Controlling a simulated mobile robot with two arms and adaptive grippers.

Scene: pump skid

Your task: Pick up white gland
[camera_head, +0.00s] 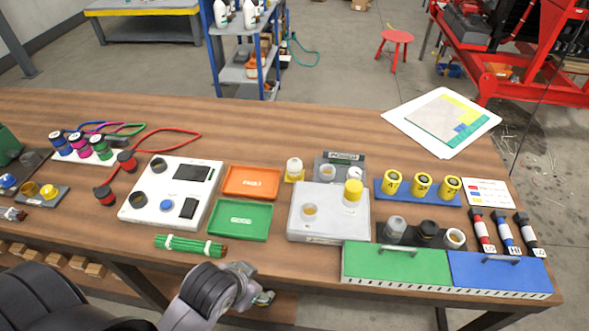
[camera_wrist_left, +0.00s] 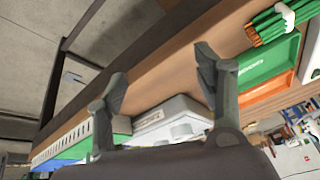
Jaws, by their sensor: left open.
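A white, ring-topped piece (camera_head: 454,238) that looks like the white gland stands at the right end of a dark holder, beside a black one (camera_head: 426,233) and a grey one (camera_head: 395,229). They are behind the green and blue lidded boxes. Another small white-topped piece (camera_head: 294,166) sits on a yellow base near the table's middle. My left gripper (camera_head: 262,291) is at the table's front edge, left of the holder and well apart from it. In the left wrist view the left gripper (camera_wrist_left: 163,78) has its fingers spread and holds nothing. My right gripper does not show.
The green-lidded box (camera_head: 395,265) and blue-lidded box (camera_head: 497,272) line the front right edge. A white block (camera_head: 318,228) with a yellow-capped piece, an orange tray (camera_head: 252,195), a green tray (camera_head: 268,222) and green rods (camera_head: 190,245) are nearer my left gripper.

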